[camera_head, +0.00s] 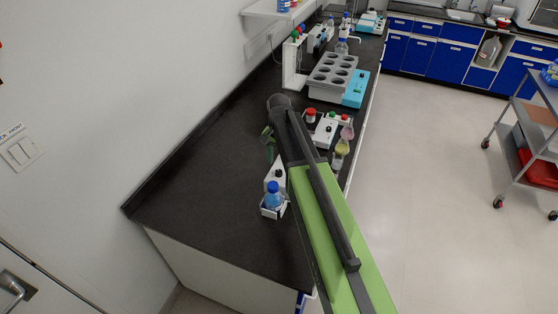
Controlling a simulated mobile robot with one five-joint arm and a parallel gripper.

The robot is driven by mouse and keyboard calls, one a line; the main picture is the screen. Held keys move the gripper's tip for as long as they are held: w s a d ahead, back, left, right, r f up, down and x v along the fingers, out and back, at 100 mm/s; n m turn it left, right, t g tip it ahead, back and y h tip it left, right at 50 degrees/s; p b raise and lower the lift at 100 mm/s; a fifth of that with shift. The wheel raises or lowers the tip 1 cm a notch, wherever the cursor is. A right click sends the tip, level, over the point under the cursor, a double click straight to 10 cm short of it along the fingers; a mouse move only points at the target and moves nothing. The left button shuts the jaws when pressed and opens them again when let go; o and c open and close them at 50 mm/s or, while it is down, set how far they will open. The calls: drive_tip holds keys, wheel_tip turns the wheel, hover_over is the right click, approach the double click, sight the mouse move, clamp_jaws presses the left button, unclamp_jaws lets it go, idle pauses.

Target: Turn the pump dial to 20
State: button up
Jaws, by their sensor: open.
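My arm reaches from the lower right over the black bench. My gripper (269,150) hangs below the arm's far end, small and dark, above the bench; it is open, with nothing seen in it. A small white unit (268,181) stands on the bench nearer than the gripper, partly hidden by my arm and a bottle. Another white unit with a dark knob (325,131) stands to the right of the arm's end, apart from the gripper. I cannot tell which unit is the pump, and no dial number can be read.
A blue-capped bottle (273,194) stands in a white holder near the bench's front. A red-capped bottle (310,118), a flask with yellow liquid (341,150) and a grey rack (333,75) stand farther right. The bench (195,190) is bare at left, beside the wall.

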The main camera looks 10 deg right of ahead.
sight(279, 172)
wheel_tip(279, 172, up, 12)
drive_tip(key=p, duration=1)
drive_tip(key=shift+r, duration=0.15)
drive_tip(key=s+n, duration=0.6)
drive_tip(key=s, duration=0.8)
wheel_tip(279, 172, down, 15)
drive_tip(key=s+n+b, duration=0.1)
drive_tip(key=s+b, duration=0.2)
drive_tip(key=b, duration=1.1)
drive_tip(key=shift+b, duration=0.35)
